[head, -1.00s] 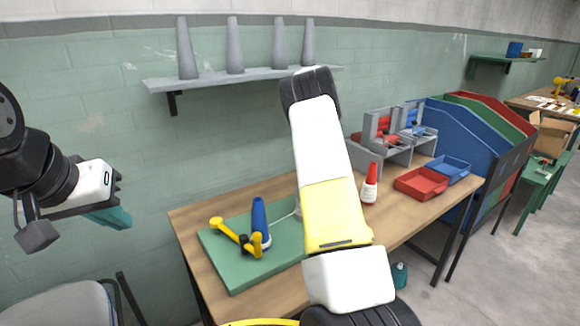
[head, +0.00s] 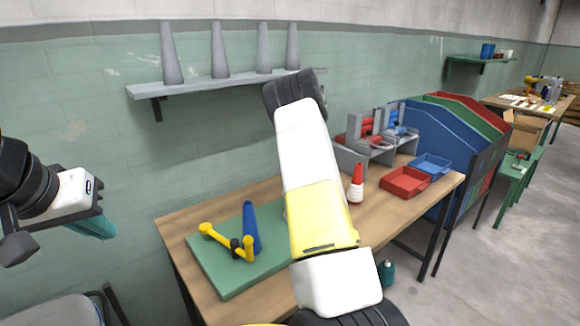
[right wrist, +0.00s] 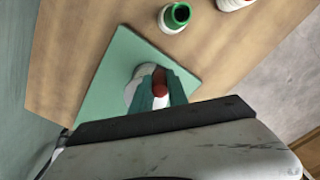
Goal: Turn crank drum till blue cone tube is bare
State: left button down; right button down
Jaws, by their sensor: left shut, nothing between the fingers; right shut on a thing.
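The blue cone tube (head: 251,228) stands on the green board (head: 205,262) in the head view. It looks blue down to its base, with no white winding on the side I see. Yellow arms (head: 220,236) with a black joint stand beside it. In the right wrist view my right gripper (right wrist: 160,92) is shut on a red knob (right wrist: 160,82) at a white round drum (right wrist: 132,92) on the board. In the head view my right arm hides most of the drum. My left gripper (head: 100,228) is shut, empty, off the table at the left.
A red cone with a white lower part (head: 356,185), a red tray (head: 405,181) and a blue tray (head: 431,165) are on the table (head: 180,208). Grey cones (head: 219,52) stand on the wall shelf. A chair (head: 50,305) is at the lower left.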

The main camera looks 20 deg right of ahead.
jog(key=c, duration=1.3)
grip_release()
jog(key=shift+r, duration=3.95)
